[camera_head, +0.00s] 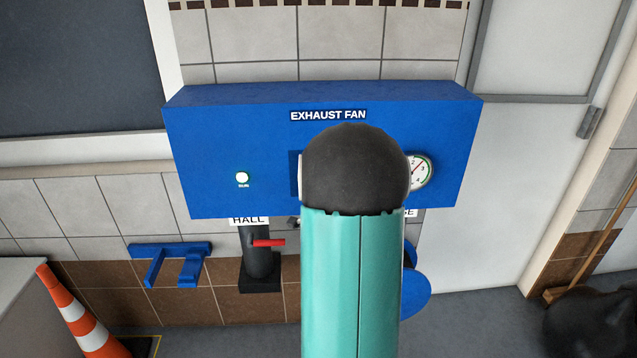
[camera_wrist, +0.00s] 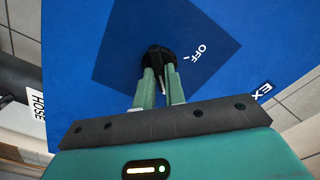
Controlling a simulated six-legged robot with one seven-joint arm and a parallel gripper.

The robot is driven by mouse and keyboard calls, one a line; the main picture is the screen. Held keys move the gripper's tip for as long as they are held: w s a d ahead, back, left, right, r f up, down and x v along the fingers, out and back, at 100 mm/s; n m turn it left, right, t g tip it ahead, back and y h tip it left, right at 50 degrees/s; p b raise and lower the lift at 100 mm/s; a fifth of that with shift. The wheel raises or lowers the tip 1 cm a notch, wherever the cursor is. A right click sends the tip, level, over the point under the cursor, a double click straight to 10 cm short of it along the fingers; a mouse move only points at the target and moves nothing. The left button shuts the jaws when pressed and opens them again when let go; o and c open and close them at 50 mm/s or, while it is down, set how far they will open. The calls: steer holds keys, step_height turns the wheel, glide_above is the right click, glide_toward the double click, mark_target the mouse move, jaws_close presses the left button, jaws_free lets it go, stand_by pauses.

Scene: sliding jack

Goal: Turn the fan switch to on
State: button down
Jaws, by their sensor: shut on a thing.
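The blue exhaust fan panel (camera_head: 270,130) is on the tiled wall. My own arm hides its switch in the head view. In the wrist view the fan switch is a round black knob (camera_wrist: 143,68) on a dark blue square plate (camera_wrist: 112,62). The word OFF (camera_wrist: 197,52) is printed beside the knob; no ON label shows. My gripper (camera_wrist: 161,72) has its two teal fingers closed on the knob's grip, one on each side. The fingers cover part of the knob, so I cannot tell its exact angle.
The panel has a glowing lamp (camera_head: 243,178) on the left and a dial gauge (camera_head: 421,172) on the right. Below are a dark pipe with a red lever (camera_head: 268,243) and a blue bracket (camera_head: 172,255). A striped traffic cone (camera_head: 80,315) stands at lower left.

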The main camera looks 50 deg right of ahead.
stand_by(0.3)
steer(key=c, duration=1.5)
jaws_free()
steer(key=shift+o, duration=0.2)
steer(key=shift+a, duration=0.1)
